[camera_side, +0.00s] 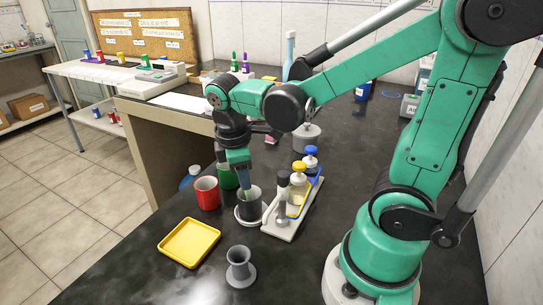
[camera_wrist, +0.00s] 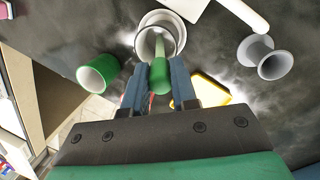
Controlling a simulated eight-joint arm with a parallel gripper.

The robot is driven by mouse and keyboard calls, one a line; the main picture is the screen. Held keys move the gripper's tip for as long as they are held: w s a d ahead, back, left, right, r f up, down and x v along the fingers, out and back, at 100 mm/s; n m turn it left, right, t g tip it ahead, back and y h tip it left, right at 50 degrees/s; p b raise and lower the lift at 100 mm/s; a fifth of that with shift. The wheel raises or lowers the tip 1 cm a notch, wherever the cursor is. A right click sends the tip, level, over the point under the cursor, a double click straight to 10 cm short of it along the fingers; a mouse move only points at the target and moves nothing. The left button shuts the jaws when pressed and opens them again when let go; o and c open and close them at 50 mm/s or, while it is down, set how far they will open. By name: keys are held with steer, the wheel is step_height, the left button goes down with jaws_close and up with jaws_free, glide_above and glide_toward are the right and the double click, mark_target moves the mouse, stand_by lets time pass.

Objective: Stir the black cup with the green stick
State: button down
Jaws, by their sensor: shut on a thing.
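The black cup (camera_side: 250,206) looks dark grey and stands upright on a white round dish (camera_side: 238,217). In the wrist view the cup (camera_wrist: 143,45) lies straight ahead of the fingers, its mouth open toward me. My gripper (camera_side: 241,172) is directly above the cup. In the wrist view my gripper (camera_wrist: 160,78) has its two blue fingers shut on the green stick (camera_wrist: 160,70). The stick points down, and its far end shows within the cup's mouth. Its tip is hard to make out, so I cannot tell how deep it reaches.
A red cup (camera_side: 206,193) and a green cup (camera_wrist: 98,74) stand close to the left. A yellow tray (camera_side: 189,243) and a grey spool-shaped holder (camera_side: 240,267) are in front. A white rack (camera_side: 281,230) with capped bottles stands close on the right. The dark bench is clear near its front edge.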

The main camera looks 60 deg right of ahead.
step_height(320, 180, up, 6)
steer(key=a, duration=0.1)
steer(key=shift+a+r, duration=0.15)
stand_by(0.6)
steer(key=shift+r, duration=0.1)
stand_by(0.7)
steer(key=shift+r, duration=2.4)
